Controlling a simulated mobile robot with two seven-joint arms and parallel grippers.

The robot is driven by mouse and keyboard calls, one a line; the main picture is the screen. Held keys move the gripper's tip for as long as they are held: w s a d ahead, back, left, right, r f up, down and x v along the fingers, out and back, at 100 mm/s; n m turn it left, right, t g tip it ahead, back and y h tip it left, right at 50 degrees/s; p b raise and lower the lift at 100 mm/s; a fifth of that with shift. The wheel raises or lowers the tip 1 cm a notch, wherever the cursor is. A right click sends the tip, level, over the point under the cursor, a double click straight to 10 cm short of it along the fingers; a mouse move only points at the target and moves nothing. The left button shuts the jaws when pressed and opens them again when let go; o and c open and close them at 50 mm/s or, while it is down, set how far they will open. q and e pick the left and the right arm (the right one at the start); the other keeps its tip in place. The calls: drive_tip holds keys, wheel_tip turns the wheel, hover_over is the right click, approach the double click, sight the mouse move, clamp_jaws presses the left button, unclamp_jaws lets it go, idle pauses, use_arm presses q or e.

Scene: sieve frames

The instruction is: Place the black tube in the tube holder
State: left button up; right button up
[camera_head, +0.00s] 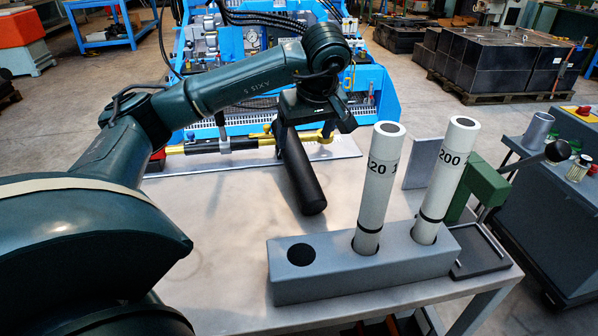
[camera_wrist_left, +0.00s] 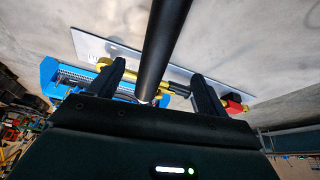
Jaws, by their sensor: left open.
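The black tube (camera_head: 302,178) is slanted over the grey table behind the holder, its rounded end toward the holder. I cannot tell whether it touches the table. My left gripper (camera_head: 315,124) is open at the tube's far end. In the left wrist view the black tube (camera_wrist_left: 166,45) passes between the spread fingers of the left gripper (camera_wrist_left: 157,72), with gaps on both sides. The grey tube holder (camera_head: 375,277) stands at the table's front. Its left hole (camera_head: 301,254) is empty. Two white tubes, marked 120 (camera_head: 377,190) and 200 (camera_head: 446,185), stand in its other holes. My right gripper is out of view.
A green hand press (camera_head: 487,187) with a dark base stands right of the holder. A flat plate with a yellow-and-black tool (camera_head: 250,144) lies at the table's back. The table left of the black tube is clear. A side cabinet (camera_head: 560,190) stands at right.

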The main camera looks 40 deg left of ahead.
sight(298, 160)
use_arm(q)
drive_tip(key=x, duration=0.6)
drive_tip(key=shift+a+f, duration=0.25)
drive_tip(key=shift+f, duration=0.1)
drive_tip(key=shift+w+p+x, duration=0.2)
drive_tip(key=shift+p+x, duration=0.1)
drive_tip(key=shift+x, duration=2.75)
drive_tip(key=shift+r, duration=0.15)
drive_tip(key=c, duration=1.2)
wheel_tip(298, 160, up, 10)
drive_tip(key=shift+c, duration=0.2)
